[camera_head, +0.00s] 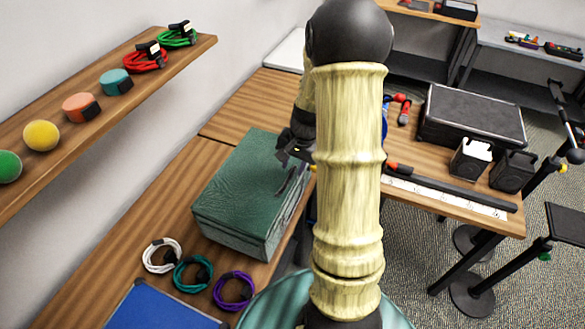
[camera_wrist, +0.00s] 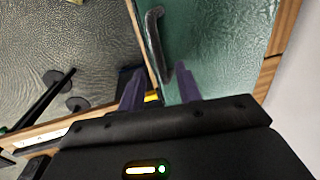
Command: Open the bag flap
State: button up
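The green bag (camera_head: 245,190) lies on the wooden table, box-shaped, with its flap (camera_head: 235,165) lying flat over the top. A dark curved handle or strap (camera_head: 292,182) runs along its right edge. My gripper (camera_head: 287,152) is at the bag's far right edge, partly hidden by my arm. In the wrist view my gripper (camera_wrist: 160,88) has its two dark fingers apart. The handle (camera_wrist: 154,40) lies ahead, its near end in line with the gap between the fingers. Green bag surface (camera_wrist: 220,50) fills the right side. I cannot tell whether the fingers touch the bag.
White (camera_head: 162,255), teal (camera_head: 193,273) and purple (camera_head: 233,292) cable coils lie in front of the bag, near a blue tray (camera_head: 160,308). A wall shelf (camera_head: 105,105) holds balls and cables. A second table with a black case (camera_head: 472,118) is at right.

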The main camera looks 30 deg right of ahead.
aim_at(291, 174)
jog(key=shift+w+a+f, duration=0.1)
jog(key=shift+w+f, duration=0.05)
jog(key=shift+f, duration=0.65)
jog(key=shift+w+a+f, duration=0.1)
jog(key=shift+f, duration=0.65)
jog(key=shift+c, duration=0.4)
grip_shut()
jog(key=shift+r, duration=0.15)
